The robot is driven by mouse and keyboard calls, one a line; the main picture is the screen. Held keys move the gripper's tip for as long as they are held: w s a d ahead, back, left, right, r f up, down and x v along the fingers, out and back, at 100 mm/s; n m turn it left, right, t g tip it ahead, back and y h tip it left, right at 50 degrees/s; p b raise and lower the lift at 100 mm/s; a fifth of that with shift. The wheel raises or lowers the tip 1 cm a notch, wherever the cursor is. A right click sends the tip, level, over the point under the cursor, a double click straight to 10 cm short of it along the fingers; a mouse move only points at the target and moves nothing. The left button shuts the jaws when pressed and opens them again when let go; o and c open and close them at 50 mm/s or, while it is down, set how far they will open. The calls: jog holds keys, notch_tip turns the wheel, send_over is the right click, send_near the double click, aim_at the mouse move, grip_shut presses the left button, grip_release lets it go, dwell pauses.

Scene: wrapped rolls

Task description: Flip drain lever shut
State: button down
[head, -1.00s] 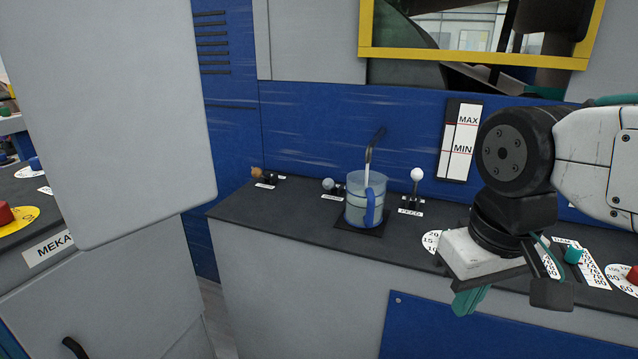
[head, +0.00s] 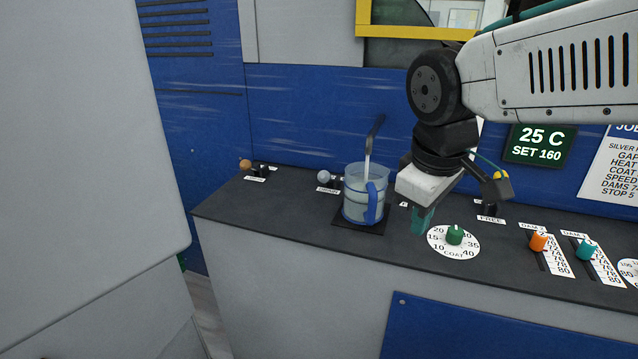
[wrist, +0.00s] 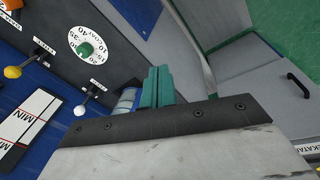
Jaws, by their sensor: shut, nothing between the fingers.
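Two levers stand left of the clear jug on the dark counter: one with a tan ball (head: 246,164) at the far left, one with a grey ball (head: 323,177) just left of the jug. Their labels are too small to read surely, so I cannot tell which is the drain lever. My gripper (head: 422,220) is shut and empty, with teal fingers pointing down, right of the jug and beside the COAT dial. The fingers also show in the wrist view (wrist: 157,87). A white-ball lever (wrist: 80,110) shows there; my gripper hides it in the head view.
The COAT dial (head: 454,237) and a yellow-ball lever (head: 499,175) are at right. A large grey panel (head: 85,130) fills the left side.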

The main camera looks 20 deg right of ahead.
aim_at(327, 178)
jog(key=w+a+f+n+t, duration=0.1)
jog(key=w+a+f+n, duration=0.2)
jog(key=w+n, duration=0.4)
jog(key=w+a+f+n+t+h, duration=0.1)
jog(key=w+n, duration=0.6)
jog(key=w, duration=0.9)
jog(key=w+a+f+n, duration=0.4)
jog(key=w+n, duration=0.3)
jog(key=w, duration=0.4)
jog(key=shift+w+a+f+n+t+h, duration=0.15)
jog(key=shift+a+f+n+t+h, duration=0.2)
jog(key=shift+f, duration=0.2)
jog(key=x, duration=0.9)
jog(key=shift+d+f, duration=0.2)
jog(key=shift+f, duration=0.05)
jog(key=shift+w+d+r, duration=0.85)
jog(key=shift+r, duration=0.1)
jog(key=shift+w+d+r, duration=0.2)
jog(key=shift+w+r, duration=0.05)
jog(key=shift+r, duration=0.05)
